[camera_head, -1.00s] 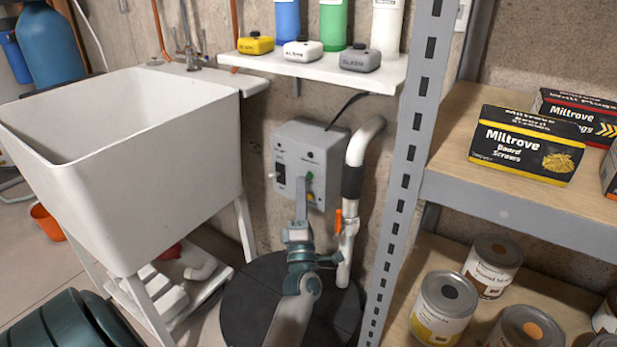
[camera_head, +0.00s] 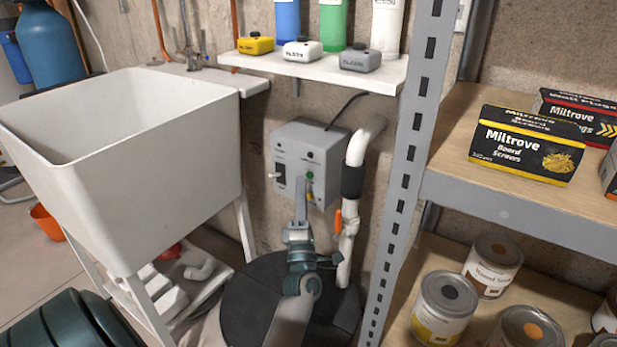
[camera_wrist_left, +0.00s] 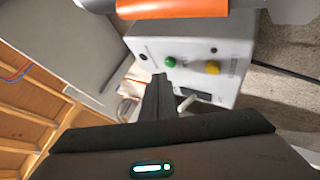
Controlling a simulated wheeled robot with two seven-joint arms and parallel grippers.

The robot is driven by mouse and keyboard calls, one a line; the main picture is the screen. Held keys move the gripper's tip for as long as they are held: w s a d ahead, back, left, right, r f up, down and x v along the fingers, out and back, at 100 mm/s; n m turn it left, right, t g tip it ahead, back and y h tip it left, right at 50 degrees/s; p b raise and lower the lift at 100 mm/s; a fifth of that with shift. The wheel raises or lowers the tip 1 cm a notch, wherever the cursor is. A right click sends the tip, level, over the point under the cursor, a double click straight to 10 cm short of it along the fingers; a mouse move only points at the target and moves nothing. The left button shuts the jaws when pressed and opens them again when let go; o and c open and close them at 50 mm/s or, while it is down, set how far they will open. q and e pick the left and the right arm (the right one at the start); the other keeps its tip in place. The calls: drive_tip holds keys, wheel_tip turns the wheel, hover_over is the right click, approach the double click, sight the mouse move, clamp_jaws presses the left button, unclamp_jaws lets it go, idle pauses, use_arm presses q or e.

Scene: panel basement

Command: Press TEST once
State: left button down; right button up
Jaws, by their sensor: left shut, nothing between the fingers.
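A grey control box (camera_head: 312,135) is on the wall below the white shelf, and it also shows in the wrist view (camera_wrist_left: 190,45). Its face has a green button (camera_wrist_left: 170,62), a yellow button (camera_wrist_left: 212,67), small dark round parts and a black switch plate (camera_head: 281,174). Their labels are too small to read, so I cannot tell which one is TEST. My left gripper (camera_head: 301,184) is shut and empty in front of the box's lower part. In the wrist view its fingertips (camera_wrist_left: 159,78) appear just below the green button; I cannot tell whether they touch the box. My right gripper is out of view.
A white pipe (camera_head: 366,140) with an orange-handled valve (camera_head: 338,222) stands right of the box. A grey shelf upright (camera_head: 407,150) is farther right. A white sink (camera_head: 165,160) is left. A round black lid (camera_head: 265,280) lies below.

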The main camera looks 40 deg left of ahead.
use_arm(q)
drive_tip(key=shift+w, duration=0.15)
idle(0.5)
drive_tip(key=shift+w, duration=0.3)
drive_tip(key=shift+w+a, duration=0.1)
drive_tip(key=shift+w, duration=0.3)
idle(0.8)
drive_tip(key=shift+s, duration=0.85)
drive_tip(key=shift+s+p, duration=0.15)
drive_tip(key=shift+p, duration=0.2)
drive_tip(key=s, duration=0.1)
drive_tip(key=s+p, duration=0.1)
drive_tip(key=s, duration=0.2)
drive_tip(key=shift+s+d, duration=0.3)
drive_tip(key=shift+d, duration=0.1)
